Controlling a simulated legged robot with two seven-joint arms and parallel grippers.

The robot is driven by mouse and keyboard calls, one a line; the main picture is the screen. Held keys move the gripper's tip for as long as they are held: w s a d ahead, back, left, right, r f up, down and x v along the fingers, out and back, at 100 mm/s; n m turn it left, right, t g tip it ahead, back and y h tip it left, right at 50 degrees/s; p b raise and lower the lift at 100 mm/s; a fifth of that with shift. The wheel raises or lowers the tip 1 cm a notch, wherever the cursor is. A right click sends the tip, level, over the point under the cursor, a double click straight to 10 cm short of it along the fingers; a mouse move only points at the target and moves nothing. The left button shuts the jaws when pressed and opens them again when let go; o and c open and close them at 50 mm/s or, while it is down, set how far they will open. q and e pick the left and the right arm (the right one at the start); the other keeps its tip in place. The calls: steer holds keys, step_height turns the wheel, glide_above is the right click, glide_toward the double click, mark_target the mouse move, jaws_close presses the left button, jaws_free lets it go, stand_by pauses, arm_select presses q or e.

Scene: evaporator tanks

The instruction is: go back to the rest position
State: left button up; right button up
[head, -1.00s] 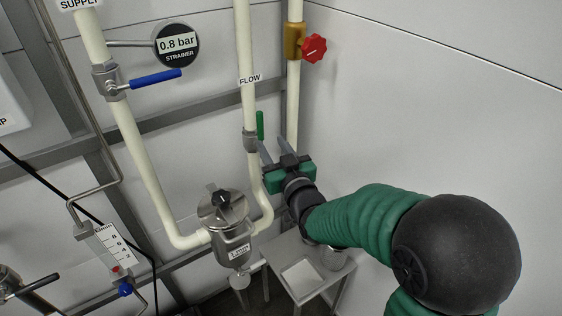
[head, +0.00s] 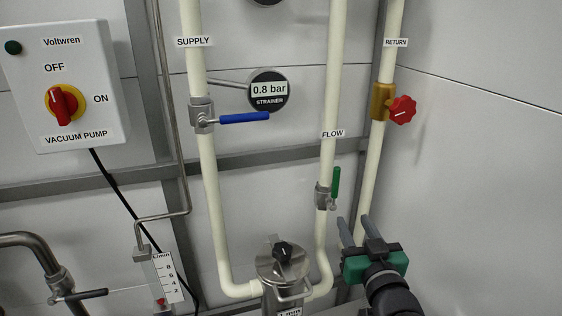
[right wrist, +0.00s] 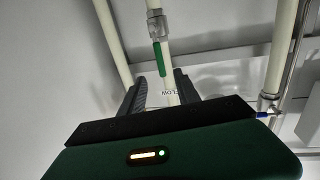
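My right gripper (head: 353,223) is at the lower right of the head view, pointing up, its two dark fingers apart with nothing between them. It appears just right of and below the green-handled valve (head: 336,183) on the FLOW pipe (head: 336,75). In the right wrist view the gripper (right wrist: 158,82) also shows its fingers apart, with the green handle (right wrist: 160,58) beyond them. The handle stands along the pipe, and no contact with it shows. My left gripper is in neither view.
The strainer pot (head: 283,262) is left of my right gripper. The SUPPLY pipe has a blue handle (head: 244,118); the RETURN pipe has a red knob (head: 402,109). A vacuum pump switch box (head: 63,88) is at upper left. The wall at right is bare.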

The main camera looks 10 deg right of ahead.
steer(key=s+a+f+g+y, duration=0.1)
steer(key=s+a+f+g, duration=0.15)
steer(key=f, duration=0.55)
steer(key=s+a+f+g, duration=0.1)
steer(key=f+g, duration=0.3)
steer(key=f, duration=0.4)
steer(key=s+a+f+n+g+y, duration=0.1)
steer(key=s+a+f+g, duration=0.3)
steer(key=s+f+g, duration=0.6)
steer(key=s+r+t+p, duration=0.1)
steer(key=s+r+p, duration=0.2)
steer(key=r+p, duration=0.6)
steer(key=p, duration=0.3)
steer(key=shift+d+r, duration=0.2)
steer(key=shift+t, duration=0.25)
